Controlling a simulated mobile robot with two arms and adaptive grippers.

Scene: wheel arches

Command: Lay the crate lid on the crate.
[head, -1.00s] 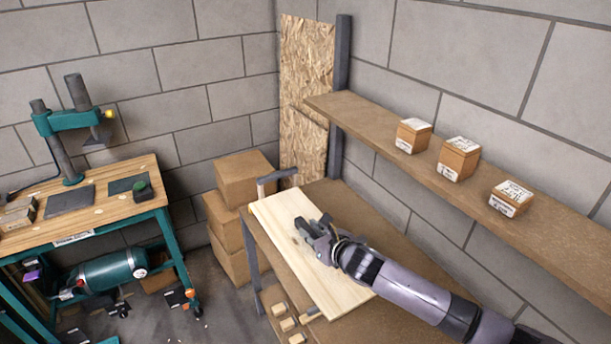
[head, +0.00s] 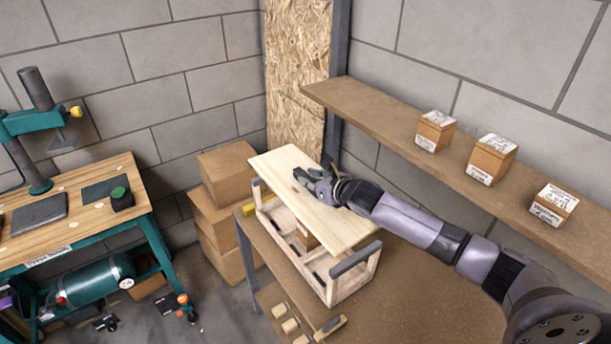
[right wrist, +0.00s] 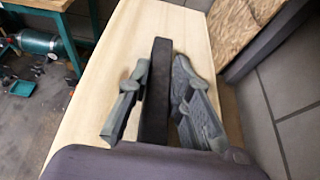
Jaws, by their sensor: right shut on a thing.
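The crate lid (head: 312,205) is a pale wooden board with a dark bar handle (right wrist: 156,90). My right gripper (head: 312,184) is shut on that handle, with one finger on each side of it in the right wrist view. The crate (head: 330,282) is a pale wooden slatted box with grey grips at its ends, standing on the brown bench. The lid is above the crate, set toward its far side, so the near side and part of the inside show. I cannot tell whether lid and crate touch. My left gripper is out of view.
The brown bench (head: 400,310) has free room right of the crate. A wall shelf (head: 385,112) with three small boxes runs behind my right arm. Stacked cartons (head: 225,175) stand left of the bench. A workbench (head: 85,222) is farther left.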

